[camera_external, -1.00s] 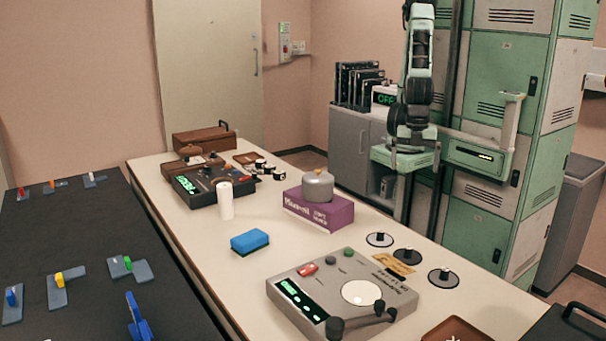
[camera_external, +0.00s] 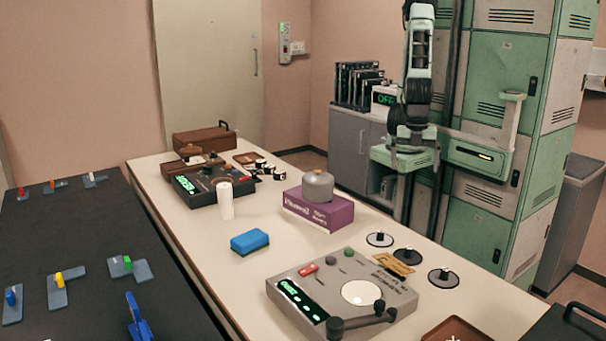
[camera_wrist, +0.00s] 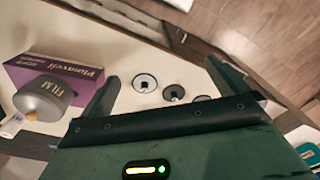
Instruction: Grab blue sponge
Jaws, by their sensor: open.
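The blue sponge (camera_external: 249,241) lies flat on the white table (camera_external: 215,265), in front of the purple box and behind the grey console. It does not show in the wrist view. My gripper (camera_wrist: 162,70) is open in the wrist view, with nothing between its two fingers. It is above the table's far-side edge, near the round black-knobbed discs and the purple box. In the external view my arm is at the far side of the table, well apart from the sponge, and its fingers cannot be made out.
A purple box (camera_external: 325,212) with a grey canister (camera_external: 318,185) on it stands behind the sponge. A white candle (camera_external: 226,201) stands to its left. A grey console (camera_external: 315,290) is in front, with round discs (camera_external: 380,239) beside it. The tabletop around the sponge is clear.

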